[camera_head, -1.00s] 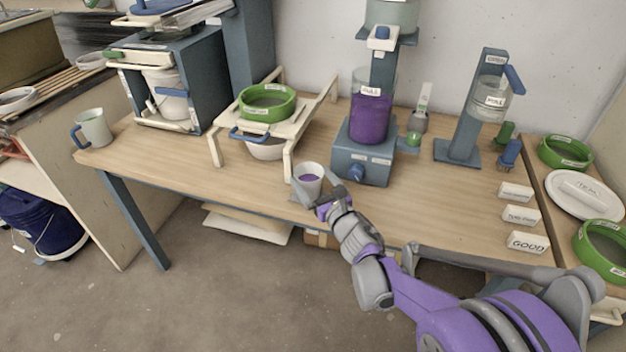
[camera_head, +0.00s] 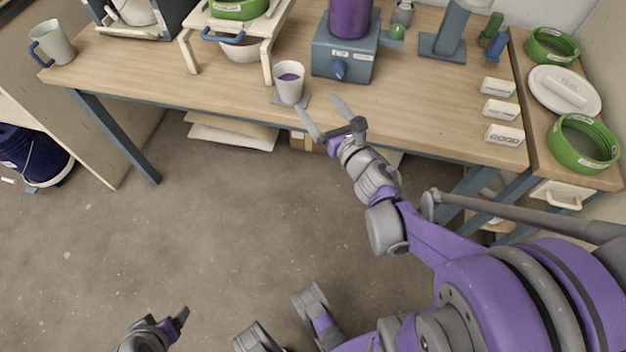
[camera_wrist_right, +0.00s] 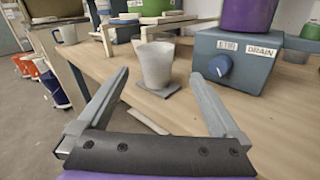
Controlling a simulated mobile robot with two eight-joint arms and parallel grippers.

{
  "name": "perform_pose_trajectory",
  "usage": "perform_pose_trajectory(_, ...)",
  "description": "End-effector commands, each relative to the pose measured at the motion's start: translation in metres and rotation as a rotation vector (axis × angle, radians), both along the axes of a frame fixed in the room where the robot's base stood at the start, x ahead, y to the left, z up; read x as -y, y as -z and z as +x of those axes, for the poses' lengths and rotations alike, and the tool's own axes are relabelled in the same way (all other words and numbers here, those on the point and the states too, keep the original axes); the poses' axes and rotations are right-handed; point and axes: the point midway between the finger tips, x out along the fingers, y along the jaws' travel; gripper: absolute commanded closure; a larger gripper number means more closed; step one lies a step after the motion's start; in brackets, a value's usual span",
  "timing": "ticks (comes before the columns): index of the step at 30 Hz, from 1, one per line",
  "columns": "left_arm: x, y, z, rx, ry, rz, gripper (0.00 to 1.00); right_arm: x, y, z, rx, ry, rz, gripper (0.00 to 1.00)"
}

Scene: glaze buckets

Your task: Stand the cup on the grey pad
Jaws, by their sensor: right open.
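The white cup (camera_head: 290,88) with purple liquid in it stands upright on the small grey pad (camera_head: 305,100), near the front edge of the table. In the right wrist view, the cup (camera_wrist_right: 156,66) also rests on the pad (camera_wrist_right: 172,87), whose edges show around its base. My right gripper (camera_head: 318,104) is open and empty, just in front of the cup and apart from it. Its spread fingers show in the wrist view with the cup beyond them. My left gripper (camera_head: 172,330) shows only partly at the bottom left, low over the floor.
A blue-grey dispenser base (camera_head: 343,60) with a knob stands right behind the cup. A cream stand (camera_head: 268,50) with a bowl under it is to the left. A blue-handled mug (camera_head: 54,42) stands at the far left.

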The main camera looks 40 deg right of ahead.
Motion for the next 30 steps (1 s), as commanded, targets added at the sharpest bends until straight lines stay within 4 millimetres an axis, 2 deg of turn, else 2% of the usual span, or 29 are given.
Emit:
perform_pose_trajectory(2, 0.000, 0.000, 0.000, 0.000, 0.000, 0.000, 0.19, 0.000, -0.001, -0.002, 0.003, 0.063, 0.211, 0.00)
perform_pose_trajectory(4, 0.000, 0.000, 0.000, 0.000, 0.000, 0.000, 0.19, 0.001, 0.003, -0.007, 0.008, 0.154, 0.494, 0.00)
perform_pose_trajectory(8, 0.000, 0.000, 0.000, 0.000, 0.000, 0.000, 0.19, -0.009, 0.028, -0.028, 0.012, 0.385, 1.126, 0.00)
perform_pose_trajectory(12, 0.000, 0.000, 0.000, 0.000, 0.000, 0.000, 0.19, -0.044, 0.070, -0.068, 0.006, 0.720, 1.759, 0.00)
perform_pose_trajectory(15, 0.000, 0.000, 0.000, 0.000, 0.000, 0.000, 0.19, -0.080, 0.097, -0.104, 0.003, 1.006, 2.102, 0.00)
perform_pose_trajectory(18, 0.000, 0.000, 0.000, 0.000, 0.000, 0.000, 0.19, -0.113, 0.113, -0.139, 0.009, 1.285, 2.318, 0.00)
perform_pose_trajectory(22, 0.000, 0.000, 0.000, 0.000, 0.000, 0.000, 0.19, -0.141, 0.123, -0.169, 0.026, 1.542, 2.439, 0.00)
perform_pose_trajectory(25, 0.000, 0.000, 0.000, 0.000, 0.000, 0.000, 0.19, -0.150, 0.125, -0.179, 0.037, 1.629, 2.468, 0.00)
perform_pose_trajectory(30, 0.000, 0.000, 0.000, 0.000, 0.000, 0.000, 0.19, -0.150, 0.125, -0.180, 0.042, 1.645, 2.472, 0.00)
